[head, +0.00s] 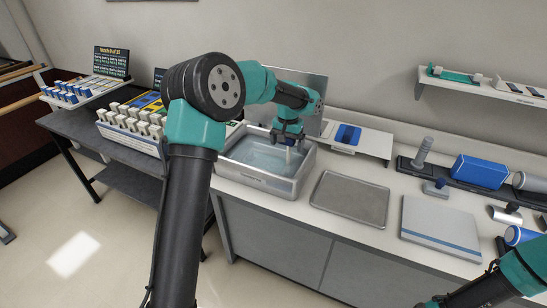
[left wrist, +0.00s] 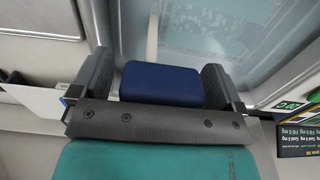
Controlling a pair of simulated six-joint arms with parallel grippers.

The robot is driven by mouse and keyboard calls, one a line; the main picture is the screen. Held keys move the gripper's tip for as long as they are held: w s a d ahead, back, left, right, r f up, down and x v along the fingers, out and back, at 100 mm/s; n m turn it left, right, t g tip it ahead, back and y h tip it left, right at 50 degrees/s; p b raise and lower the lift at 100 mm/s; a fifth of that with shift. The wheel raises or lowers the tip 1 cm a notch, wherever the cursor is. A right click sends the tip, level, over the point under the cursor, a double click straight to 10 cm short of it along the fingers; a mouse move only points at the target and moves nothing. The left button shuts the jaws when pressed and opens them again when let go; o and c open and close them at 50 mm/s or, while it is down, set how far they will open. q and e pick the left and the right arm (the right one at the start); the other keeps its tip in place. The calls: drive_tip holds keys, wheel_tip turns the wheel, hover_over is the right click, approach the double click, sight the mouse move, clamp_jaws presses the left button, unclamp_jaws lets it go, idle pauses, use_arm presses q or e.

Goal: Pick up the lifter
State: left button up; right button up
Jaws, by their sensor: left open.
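The block looks like the handle of the lifter, though I cannot be sure. Small gaps seem to show beside it; contact is hard to judge. In the head view a thin pale piece (head: 289,156) shows just below the gripper, and the gripper hides most of what is there.
A grey tray (head: 350,199) lies right of the basin, and a flat pale plate (head: 441,227) farther right. A white shelf with a blue pad (head: 348,134) is behind.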

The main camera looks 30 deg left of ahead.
use_arm(q)
drive_tip(key=shift+f, duration=0.1)
idle(0.4)
drive_tip(key=c, duration=1.5)
drive_tip(key=shift+o, duration=0.2)
wheel_tip(320, 180, up, 10)
